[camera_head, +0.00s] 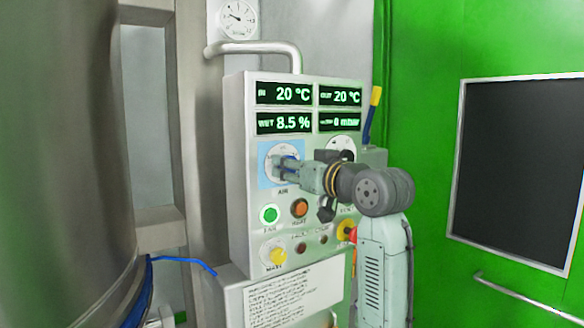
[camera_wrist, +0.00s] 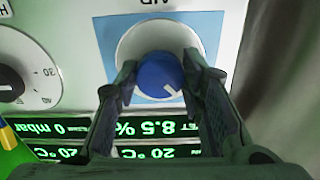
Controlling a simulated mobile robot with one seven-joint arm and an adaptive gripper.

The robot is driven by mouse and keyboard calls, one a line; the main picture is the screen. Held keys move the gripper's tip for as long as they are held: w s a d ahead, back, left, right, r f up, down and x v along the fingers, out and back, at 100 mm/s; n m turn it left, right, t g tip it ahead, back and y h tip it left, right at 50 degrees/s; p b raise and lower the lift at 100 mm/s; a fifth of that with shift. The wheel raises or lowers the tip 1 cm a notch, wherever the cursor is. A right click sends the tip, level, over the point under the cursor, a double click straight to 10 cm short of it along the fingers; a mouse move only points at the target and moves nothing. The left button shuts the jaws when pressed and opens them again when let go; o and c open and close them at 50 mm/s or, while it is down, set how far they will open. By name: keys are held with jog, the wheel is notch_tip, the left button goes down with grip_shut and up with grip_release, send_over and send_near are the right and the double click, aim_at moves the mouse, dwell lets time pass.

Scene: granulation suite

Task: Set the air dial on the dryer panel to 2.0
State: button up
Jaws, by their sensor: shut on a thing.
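The dryer panel (camera_head: 238,155) is an upright grey box with green-lit displays. Its air dial is a blue knob (camera_wrist: 159,75) with a white pointer mark, on a white round scale (camera_wrist: 135,42) over a light blue square (camera_wrist: 105,30). In the wrist view the picture of the panel is upside down, and the pointer mark is at the knob's lower right. My gripper (camera_wrist: 162,82) is shut on the blue knob, one finger on each side. In the head view my gripper (camera_head: 291,170) covers most of the dial. The scale numbers at the pointer are hidden.
A second dial with a black knob (camera_wrist: 10,82) sits beside the air dial. Below are a green button (camera_head: 269,214), an orange button (camera_head: 299,208), a yellow knob (camera_head: 278,257) and a red stop button (camera_head: 346,230). A large steel vessel (camera_head: 60,150) stands left.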

jog(key=shift+m, duration=4)
jog(key=o, duration=1.1)
jog(key=shift+o, duration=0.2)
jog(key=v, duration=1.2)
